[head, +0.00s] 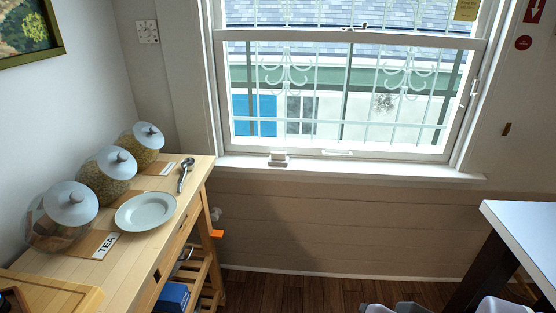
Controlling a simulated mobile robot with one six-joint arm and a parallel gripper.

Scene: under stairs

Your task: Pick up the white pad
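No thing is plainly a white pad. A small white block (278,154) with a greyish lower part sits on the white windowsill (400,172), left of the middle; it may be the pad, but it is too small to be sure. A flat white plate (146,211) lies on the wooden table at the left. A white card marked TEA (105,246) lies in front of the nearest jar. My gripper cannot be made out. Pale grey shapes at the bottom edge are cut off, and I cannot tell what they are.
The wooden table (140,262) along the left wall holds several lidded glass jars (107,175) and a metal utensil (186,174). A white-topped table (530,228) juts in at the right. The wooden floor (290,291) below the window looks clear between the tables.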

